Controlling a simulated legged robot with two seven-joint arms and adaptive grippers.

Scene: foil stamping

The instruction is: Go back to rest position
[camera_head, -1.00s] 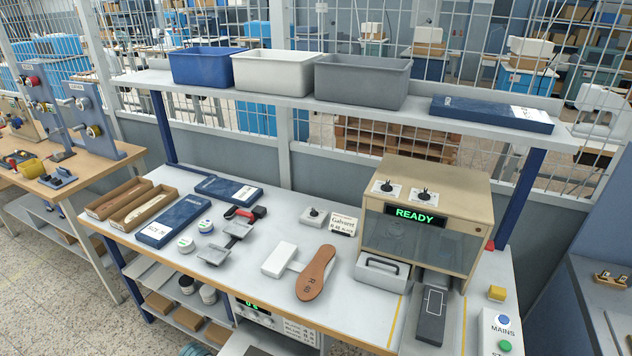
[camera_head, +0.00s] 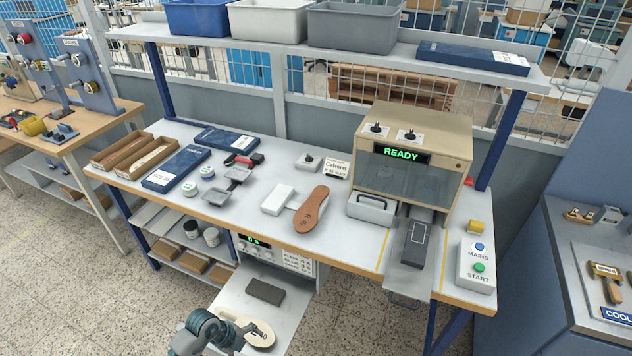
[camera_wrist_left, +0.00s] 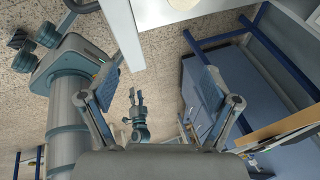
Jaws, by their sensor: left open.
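My left gripper (camera_wrist_left: 157,88) is open and empty in the left wrist view. Its two blue-padded fingers stand wide apart, with floor between them and nothing touching them. A grey and teal part of my own arm shows at the bottom edge of the head view, in front of the pull-out shelf; no fingers can be made out on it. Further off in the wrist view, a small teal and grey two-pronged shape looks like my right gripper (camera_wrist_left: 138,112). It is too small to tell whether it is open or shut.
The workbench (camera_head: 340,235) carries a brown insole (camera_head: 312,210), a white block (camera_head: 277,199) and a beige machine (camera_head: 415,150) reading READY. A low shelf (camera_head: 295,310) with a dark block (camera_head: 265,292) juts out near my arm. Speckled floor (camera_head: 110,300) is open at left.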

